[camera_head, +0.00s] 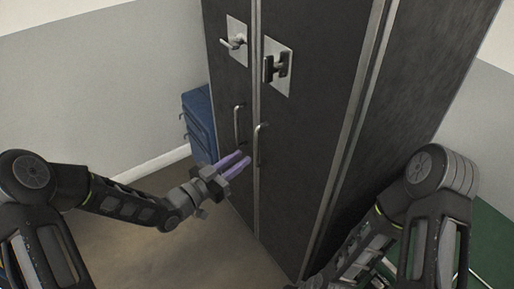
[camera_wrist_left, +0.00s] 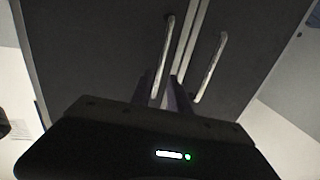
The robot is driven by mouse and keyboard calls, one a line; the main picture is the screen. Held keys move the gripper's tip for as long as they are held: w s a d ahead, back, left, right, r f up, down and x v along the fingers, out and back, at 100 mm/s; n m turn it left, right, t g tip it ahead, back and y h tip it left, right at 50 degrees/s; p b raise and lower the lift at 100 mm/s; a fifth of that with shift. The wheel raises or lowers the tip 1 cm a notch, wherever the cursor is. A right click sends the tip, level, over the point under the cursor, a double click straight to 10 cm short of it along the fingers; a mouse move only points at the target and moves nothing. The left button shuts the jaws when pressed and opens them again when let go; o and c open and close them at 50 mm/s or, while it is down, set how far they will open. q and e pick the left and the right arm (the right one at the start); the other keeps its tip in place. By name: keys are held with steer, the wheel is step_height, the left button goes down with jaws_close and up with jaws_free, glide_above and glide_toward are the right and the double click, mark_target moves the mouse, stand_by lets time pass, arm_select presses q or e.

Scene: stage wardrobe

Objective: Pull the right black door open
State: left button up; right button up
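The right black door (camera_head: 305,130) of the tall dark cabinet is closed, flush beside the left black door (camera_head: 228,85). Its upright metal bar handle (camera_head: 258,145) is near the centre seam. In the left wrist view the fingers (camera_wrist_left: 163,95) are apart, with nothing clearly held; contact with a handle cannot be told. My right arm shows at lower right; its gripper is out of frame.
The left door's bar handle (camera_head: 239,125) is close to my left fingers. Higher up are a lever on a plate (camera_head: 235,42) and a black latch on a plate (camera_head: 277,66). A blue drawer unit (camera_head: 199,122) stands left of the cabinet. Floor in front is clear.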

mark_target(256, 148)
arm_select(q)
steer(key=shift+w+d, duration=0.1)
steer(key=x, duration=0.7)
steer(key=shift+w+d+p, duration=0.15)
steer(key=shift+w+p, duration=0.1)
steer(key=shift+p, duration=0.1)
steer(key=shift+f, duration=0.1)
jaws_close()
stand_by(1.1)
